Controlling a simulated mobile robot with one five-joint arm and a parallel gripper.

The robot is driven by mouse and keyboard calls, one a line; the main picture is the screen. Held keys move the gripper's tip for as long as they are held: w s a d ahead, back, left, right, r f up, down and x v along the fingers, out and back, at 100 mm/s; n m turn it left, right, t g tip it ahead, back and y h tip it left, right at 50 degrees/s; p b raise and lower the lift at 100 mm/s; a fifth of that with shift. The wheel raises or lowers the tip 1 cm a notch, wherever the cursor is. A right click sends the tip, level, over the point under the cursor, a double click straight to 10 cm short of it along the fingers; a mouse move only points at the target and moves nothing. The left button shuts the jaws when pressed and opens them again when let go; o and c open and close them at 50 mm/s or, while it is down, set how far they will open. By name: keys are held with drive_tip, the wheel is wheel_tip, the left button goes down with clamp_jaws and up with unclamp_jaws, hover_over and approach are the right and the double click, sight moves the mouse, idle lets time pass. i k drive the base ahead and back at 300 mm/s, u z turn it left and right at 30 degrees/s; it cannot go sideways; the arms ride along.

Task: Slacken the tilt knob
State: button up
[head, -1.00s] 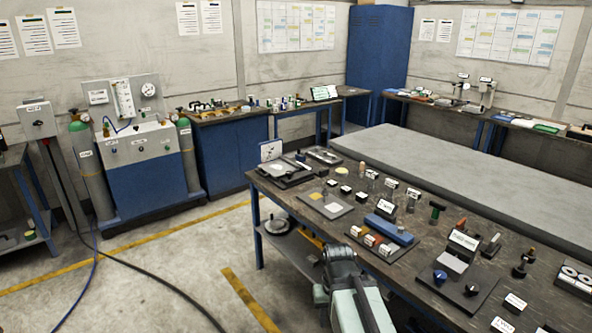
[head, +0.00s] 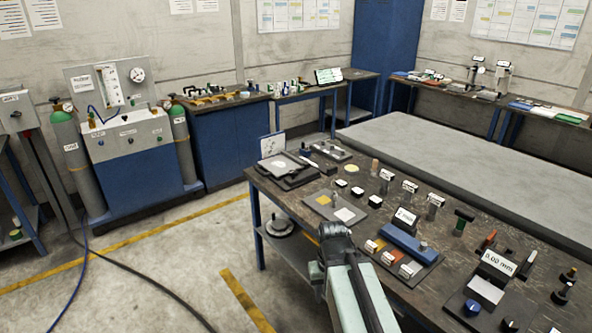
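No tilt knob can be made out for certain. Two small stands are on the far bench at the back right: a dark and pale one (head: 475,72) and a paler, boxier one (head: 502,76). They are too small to show any knob clearly. My arm shows at the bottom middle, in front of the near worktable, as a dark joint and pale links. I see no gripper fingers, so my gripper is out of view or hidden. The far stands are well away from my arm.
The near dark worktable (head: 440,290) holds a blue knob (head: 472,308), a blue block (head: 410,243) and several labelled items. A large grey slab (head: 430,160) lies between it and the far bench (head: 440,88). Open floor (head: 180,270) lies left, with a hose and cable.

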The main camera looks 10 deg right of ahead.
sight(292, 173)
drive_tip(key=u, duration=0.5)
drive_tip(key=i, duration=2.2)
drive_tip(key=u, duration=0.55)
drive_tip(key=i, duration=0.45)
